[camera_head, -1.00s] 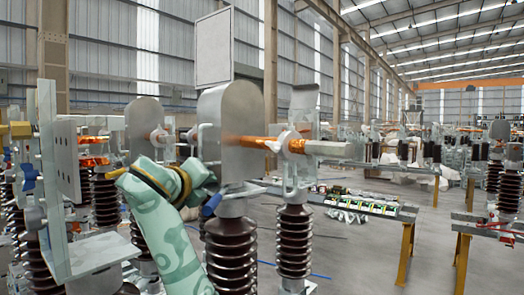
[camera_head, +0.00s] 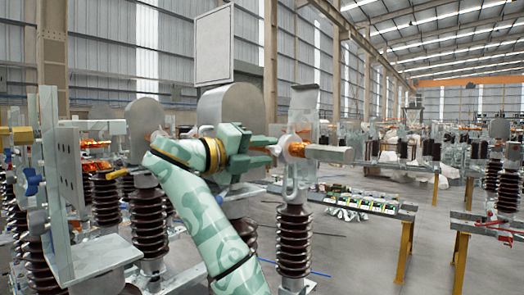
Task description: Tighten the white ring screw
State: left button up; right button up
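My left gripper (camera_head: 272,149) is mid-frame, its arm rising from the bottom. Its green fingers point right and look spread, one above the other, with part of the copper rod (camera_head: 262,151) showing between them. The white ring (camera_head: 285,151), likely the ring screw, sits around the rod just right of the fingertips, on a grey metal bracket (camera_head: 292,185). I cannot tell whether the fingers touch it. A grey hexagonal bar (camera_head: 330,154) sticks out to the right of the ring. The gripper hides much of the rod. My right gripper is not in view.
A rounded grey plate (camera_head: 228,103) stands right behind the gripper. A brown ribbed insulator (camera_head: 294,240) carries the bracket. A metal plate frame (camera_head: 65,185) stands at left. A long bench (camera_head: 365,203) is behind at right, with open floor before it.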

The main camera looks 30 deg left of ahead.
pick_arm(q)
grip_shut()
